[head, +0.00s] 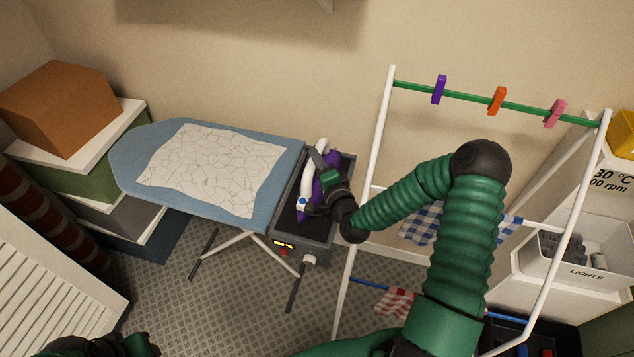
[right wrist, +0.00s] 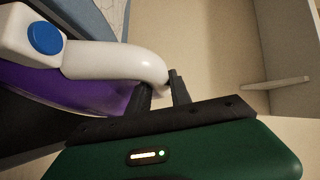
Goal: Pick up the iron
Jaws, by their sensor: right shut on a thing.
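The iron (head: 332,162) has a purple body and a white handle with a blue button. It rests on the dark iron stand (head: 284,213) at the right end of the ironing board (head: 133,163). My right gripper (head: 318,170) reaches it from the right and is shut on the iron's handle. In the right wrist view the white handle (right wrist: 115,62) runs to the fingers (right wrist: 162,92), with the purple body below it. My left gripper is not clearly seen; only a dark green part of mine shows at the bottom left of the head view.
A wrinkled white cloth (head: 210,170) lies on the board. A white drying rack (head: 376,135) with pegs and checked cloths stands close around my right arm. Shelves with a white bin (head: 570,262) are at right. A brown box (head: 60,105) sits on stacked boxes at left.

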